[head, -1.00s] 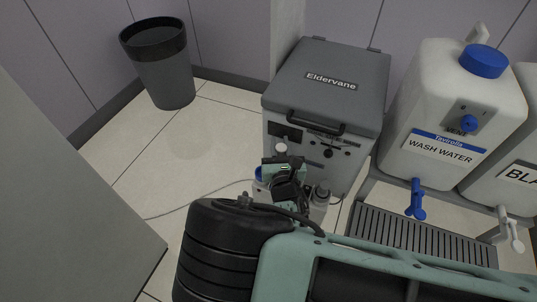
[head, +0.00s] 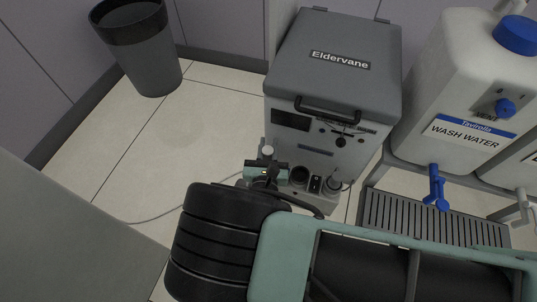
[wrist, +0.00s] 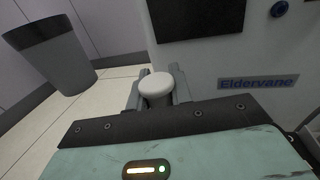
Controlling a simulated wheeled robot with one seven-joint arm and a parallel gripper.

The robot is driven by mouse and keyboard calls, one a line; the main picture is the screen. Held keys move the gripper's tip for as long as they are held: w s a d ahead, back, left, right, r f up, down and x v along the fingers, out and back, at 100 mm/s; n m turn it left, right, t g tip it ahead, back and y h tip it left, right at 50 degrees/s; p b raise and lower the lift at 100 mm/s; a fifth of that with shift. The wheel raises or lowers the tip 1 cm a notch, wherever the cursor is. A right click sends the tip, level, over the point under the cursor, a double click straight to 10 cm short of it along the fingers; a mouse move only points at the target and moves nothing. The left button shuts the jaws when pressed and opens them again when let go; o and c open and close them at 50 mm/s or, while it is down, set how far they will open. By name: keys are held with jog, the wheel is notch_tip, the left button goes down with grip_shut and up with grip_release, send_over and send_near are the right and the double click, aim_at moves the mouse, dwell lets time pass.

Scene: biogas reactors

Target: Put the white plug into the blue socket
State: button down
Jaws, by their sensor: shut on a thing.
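The white plug (head: 267,151) is a small pale, rounded piece held upright in my gripper (head: 267,163), at the front left of the grey Eldervane unit (head: 333,60). In the wrist view the white plug (wrist: 156,84) sits between the two grey fingers of my gripper (wrist: 157,94), which are shut on it. The blue socket does not show in either current view; my gripper and arm cover the left end of the unit's low front ledge (head: 322,200). Whether the plug touches anything below it cannot be seen.
Dark round fittings (head: 300,175) sit on the ledge right of my gripper. A thin cable (head: 165,216) lies on the floor to the left. The wash water tank (head: 455,100) stands at right above a slatted grate (head: 405,215). A grey bin (head: 140,50) stands at back left.

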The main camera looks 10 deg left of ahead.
aim_at(269, 153)
jog(key=shift+f+b, duration=0.4)
jog(key=shift+f, duration=0.95)
jog(key=shift+f+b, duration=0.4)
jog(key=c, duration=1.3)
grip_release()
jog(key=shift+r, duration=0.1)
jog(key=shift+o, duration=0.2)
jog(key=shift+r, duration=0.1)
jog(key=shift+r+p, duration=0.3)
jog(key=shift+p, duration=0.15)
jog(key=s+d+p, duration=0.1)
jog(key=s+p, duration=0.3)
jog(key=s, duration=0.8)
